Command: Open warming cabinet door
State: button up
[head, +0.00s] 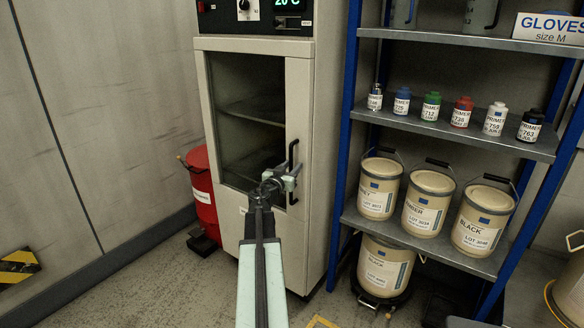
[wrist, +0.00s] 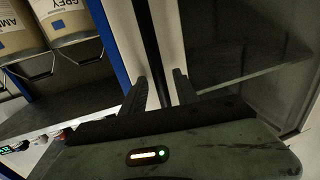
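The warming cabinet (head: 325,130) is a tall cream unit with a dark glass window in its door (head: 297,95). The door looks shut. Its black vertical bar handle (head: 293,155) is on the door's right side. My gripper (head: 285,177) is at the lower half of the handle. In the wrist view the dark handle (wrist: 152,40) runs between the two fingers of my gripper (wrist: 162,82). The fingers stand apart, with visible gaps beside the bar. How deep the bar sits between them is hard to tell.
A blue-framed shelf rack (head: 345,130) with primer bottles and paint buckets stands close to the cabinet's right. A red bin (head: 203,190) stands at its left. The cabinet's control panel (head: 262,15) is above the door. Floor (head: 150,280) in front at left is clear.

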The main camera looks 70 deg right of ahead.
grip_shut()
jog(key=shift+s, duration=0.15)
dwell(1.0)
